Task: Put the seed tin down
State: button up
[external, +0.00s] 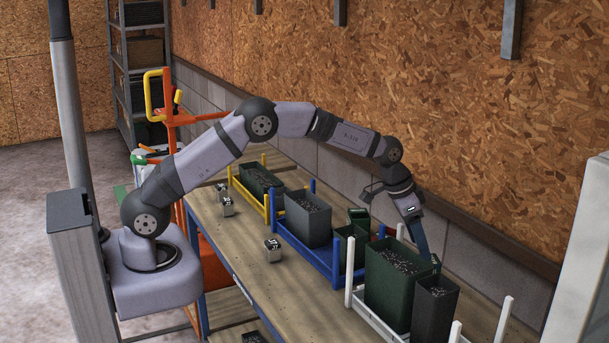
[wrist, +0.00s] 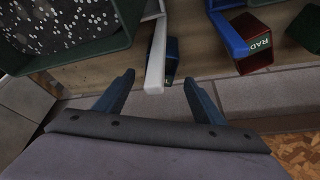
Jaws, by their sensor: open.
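My gripper (external: 428,256) reaches down behind the green bin at the wall side of the workbench. A small dark tin with a blue side (wrist: 171,60) stands just beyond the fingertips, beside a white rack post, apart from both fingers. I cannot read its label, so I cannot tell for sure that it is the seed tin. In the external view it is hidden behind the bins and my gripper.
The white rack's post (wrist: 156,60) is close to the fingers. A green bin of speckled soil (external: 388,285) and a dark bin (external: 434,305) stand there. A red tin marked RAD (wrist: 251,45) sits by the blue rack (external: 305,250). Silver tins (external: 272,250) stand along the bench front.

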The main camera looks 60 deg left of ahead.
jog(key=b+v, duration=0.2)
jog(key=v, duration=0.7)
jog(key=shift+r, duration=0.4)
jog(key=s+a+f+n+g, duration=0.1)
jog(key=s+a+f, duration=0.3)
jog(key=s, duration=0.8)
jog(key=s+a+f+n+g+y, duration=0.1)
jog(key=s+a+f, duration=0.3)
jog(key=s, duration=0.8)
jog(key=s+a+f+n+g, duration=0.2)
jog(key=s+a+f, duration=0.2)
jog(key=s, duration=0.8)
jog(key=shift+a+n+y, duration=0.15)
jog(key=shift+n+y, duration=0.15)
jog(key=shift+y, duration=0.1)
jog(key=shift+f, duration=0.1)
dwell(2.6)
